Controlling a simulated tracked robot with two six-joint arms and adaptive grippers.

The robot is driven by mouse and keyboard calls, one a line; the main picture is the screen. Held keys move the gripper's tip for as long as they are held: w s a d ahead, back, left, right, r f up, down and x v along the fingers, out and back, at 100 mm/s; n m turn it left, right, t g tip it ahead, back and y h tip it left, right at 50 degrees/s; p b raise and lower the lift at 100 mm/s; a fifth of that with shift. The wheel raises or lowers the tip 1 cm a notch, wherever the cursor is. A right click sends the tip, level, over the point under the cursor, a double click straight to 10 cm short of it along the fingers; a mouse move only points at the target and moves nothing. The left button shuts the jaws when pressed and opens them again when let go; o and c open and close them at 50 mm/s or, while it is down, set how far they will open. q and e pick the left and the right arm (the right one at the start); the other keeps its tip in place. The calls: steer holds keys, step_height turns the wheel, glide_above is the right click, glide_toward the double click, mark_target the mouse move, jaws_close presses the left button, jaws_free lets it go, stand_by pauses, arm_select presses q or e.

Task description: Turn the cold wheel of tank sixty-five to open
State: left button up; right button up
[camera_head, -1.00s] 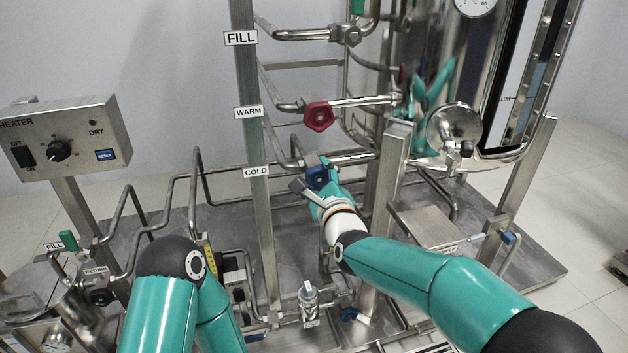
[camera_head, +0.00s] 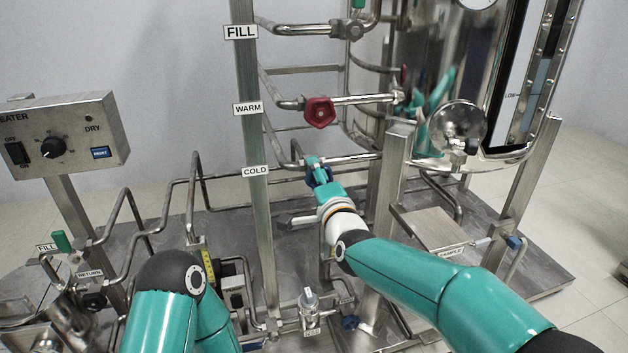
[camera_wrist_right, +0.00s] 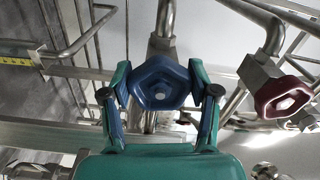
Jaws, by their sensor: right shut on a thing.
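The cold wheel (camera_head: 318,178) is a blue handwheel on the pipe beside the COLD label (camera_head: 256,171). In the head view it is partly covered by my right gripper (camera_head: 319,173). The right wrist view shows the blue wheel (camera_wrist_right: 162,84) face on, with a finger of my right gripper (camera_wrist_right: 160,78) on each side. The gripper is shut on its rim. The tank (camera_head: 440,60) is a shiny steel vessel at the upper right; no number is readable. My left arm shows at the lower left, but its gripper is not in view.
A red wheel (camera_head: 319,112) sits above the blue one by the WARM label (camera_head: 248,108); it is close on the right in the wrist view (camera_wrist_right: 283,97). A steel post (camera_head: 250,190) stands to the left. A heater box (camera_head: 65,138) is at far left. Pipes crowd the skid.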

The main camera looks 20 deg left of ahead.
steer(key=n, duration=0.2)
steer(key=f+n, duration=0.1)
steer(key=n, duration=0.1)
steer(key=shift+n, duration=0.4)
steer(key=n+p, duration=0.1)
steer(key=n, duration=0.4)
steer(key=n+p, duration=0.1)
steer(key=n, duration=0.4)
steer(key=shift+w+d+n, duration=0.1)
steer(key=shift+d+n, duration=0.05)
steer(key=shift+n, duration=0.25)
steer(key=n+p, duration=0.1)
steer(key=n, duration=0.4)
steer(key=shift+n, duration=0.3)
steer(key=o, duration=0.9)
steer(key=shift+o, duration=1.3)
steer(key=shift+r, duration=0.15)
